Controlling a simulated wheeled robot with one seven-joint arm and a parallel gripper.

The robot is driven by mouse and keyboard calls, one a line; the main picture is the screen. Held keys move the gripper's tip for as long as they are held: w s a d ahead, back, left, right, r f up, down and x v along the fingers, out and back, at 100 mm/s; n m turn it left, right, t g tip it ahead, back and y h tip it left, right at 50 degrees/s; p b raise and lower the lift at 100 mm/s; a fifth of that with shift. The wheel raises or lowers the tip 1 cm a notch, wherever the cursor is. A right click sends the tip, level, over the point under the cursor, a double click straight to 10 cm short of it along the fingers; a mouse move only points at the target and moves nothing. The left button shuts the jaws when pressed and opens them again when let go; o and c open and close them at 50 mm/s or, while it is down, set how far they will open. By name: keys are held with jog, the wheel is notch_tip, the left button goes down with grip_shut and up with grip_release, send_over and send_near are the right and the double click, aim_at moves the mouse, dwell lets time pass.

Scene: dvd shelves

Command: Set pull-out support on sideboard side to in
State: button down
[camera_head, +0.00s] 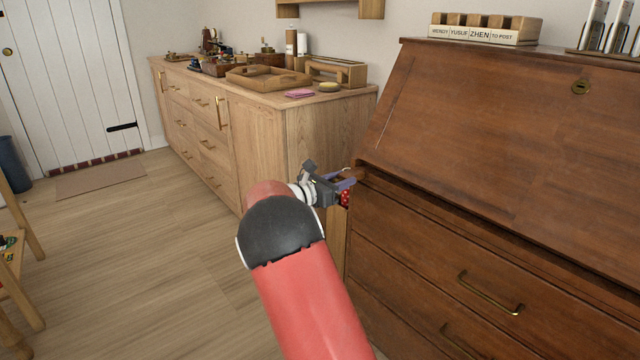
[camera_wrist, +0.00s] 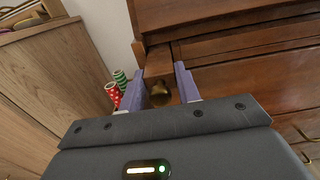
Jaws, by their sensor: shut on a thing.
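The pull-out support (camera_wrist: 158,62) is a narrow brown wooden bar with a round brass knob (camera_wrist: 160,93) on its end. It is at the left edge of the dark wooden bureau (camera_head: 450,200), the side facing the sideboard (camera_head: 330,130). In the wrist view its end appears to stick out from the front; how far is hard to tell. My gripper (camera_head: 343,181) is shut on the support's end, its two purple fingers on either side of the bar and knob. In the head view my gripper mostly hides the support.
The bureau's slanted front is closed above brass-handled drawers (camera_head: 490,293). A wooden tray (camera_head: 268,80) lies on the sideboard. The floor at left is open.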

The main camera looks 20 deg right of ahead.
jog(key=shift+x, duration=1)
jog(key=c, duration=1.3)
grip_release()
jog(key=shift+a, duration=0.1)
jog(key=v, duration=0.7)
jog(key=shift+s+a+b, duration=0.15)
jog(key=shift+a+b, duration=0.15)
